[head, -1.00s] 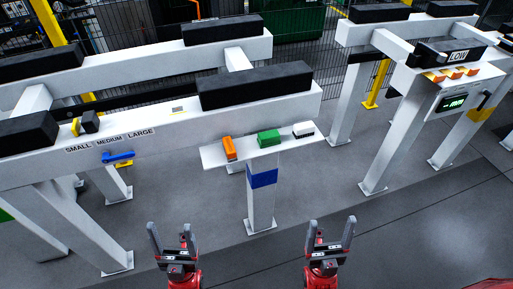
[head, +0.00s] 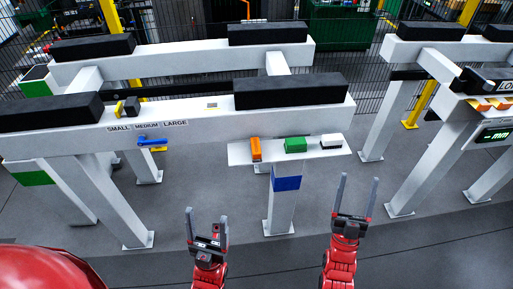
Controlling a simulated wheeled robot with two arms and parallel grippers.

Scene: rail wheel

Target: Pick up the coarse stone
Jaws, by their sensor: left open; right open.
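Three small blocks lie in a row on a white shelf (head: 240,153): an orange block (head: 255,149), a green block (head: 296,145) and a white block with a dark base (head: 331,141). I cannot tell from their looks which is the coarse stone. My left gripper (head: 206,212) is open and empty, in front of and below the shelf at the picture's lower middle. My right gripper (head: 359,180) is open and empty, to the right and nearer the shelf's right end. Both are apart from the blocks.
White beams with black pads (head: 290,92) stand behind the shelf. A blue tool (head: 152,142) sits by the SMALL MEDIUM LARGE label (head: 147,126). A white post with a blue band (head: 286,183) stands under the shelf. A gauge stand (head: 494,134) is at right.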

